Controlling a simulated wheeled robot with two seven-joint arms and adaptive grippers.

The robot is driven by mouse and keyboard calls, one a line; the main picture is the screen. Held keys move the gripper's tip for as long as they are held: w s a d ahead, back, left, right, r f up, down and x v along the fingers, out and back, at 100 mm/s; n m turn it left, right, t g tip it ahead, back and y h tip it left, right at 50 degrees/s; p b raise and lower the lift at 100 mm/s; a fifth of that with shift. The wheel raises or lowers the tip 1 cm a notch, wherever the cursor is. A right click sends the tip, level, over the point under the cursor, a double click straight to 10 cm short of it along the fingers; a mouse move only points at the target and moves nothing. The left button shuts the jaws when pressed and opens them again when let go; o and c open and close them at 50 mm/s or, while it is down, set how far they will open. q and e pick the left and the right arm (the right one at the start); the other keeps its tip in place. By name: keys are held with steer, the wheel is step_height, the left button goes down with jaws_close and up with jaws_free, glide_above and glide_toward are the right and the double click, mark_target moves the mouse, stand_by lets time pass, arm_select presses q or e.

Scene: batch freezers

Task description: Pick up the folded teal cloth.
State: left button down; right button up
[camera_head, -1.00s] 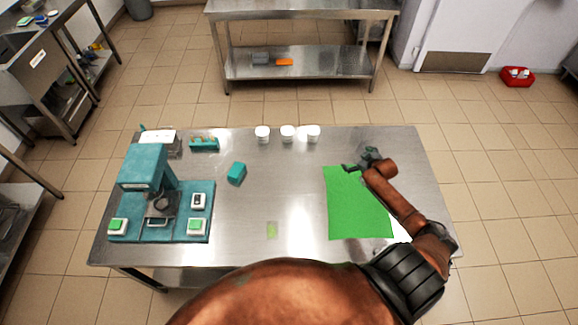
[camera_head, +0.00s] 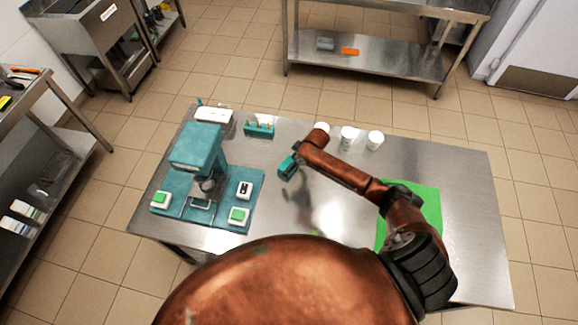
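The folded teal cloth (camera_head: 287,168) is a small teal block near the middle of the steel table, right of the teal machine. My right arm reaches in from the right across the table. Its gripper (camera_head: 291,167) is at the cloth and overlaps it in the picture. The fingers are small and blend with the cloth, so I cannot tell whether they are open or shut on it. My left gripper is not in view.
The teal machine (camera_head: 197,149) stands on the left of the steel table (camera_head: 465,215), with small white-and-green boxes around it. A teal rack (camera_head: 259,128) and white cups (camera_head: 375,140) stand along the back. A green sheet (camera_head: 429,204) lies partly under my arm on the right.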

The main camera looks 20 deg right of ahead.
mark_target(288, 164)
steer(key=w+f, duration=0.1)
steer(key=w+a+f, duration=0.1)
steer(key=f, duration=0.1)
steer(key=shift+w+a, duration=0.1)
steer(key=shift+f, duration=0.7)
steer(key=shift+w, duration=0.15)
steer(key=c, duration=1.3)
steer(key=shift+c, duration=0.2)
steer(key=shift+r, duration=0.45)
step_height(288, 164, up, 2)
steer(key=shift+r, duration=0.25)
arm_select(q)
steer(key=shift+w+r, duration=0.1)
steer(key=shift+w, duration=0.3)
arm_select(e)
steer(key=s+a+r, duration=0.2)
steer(key=s+r, duration=0.2)
steer(key=s, duration=0.2)
steer(key=s+a+r, duration=0.2)
steer(key=s+r, duration=0.3)
steer(key=s, duration=0.2)
steer(key=shift+s+a+r, duration=0.25)
steer(key=shift+r, duration=0.05)
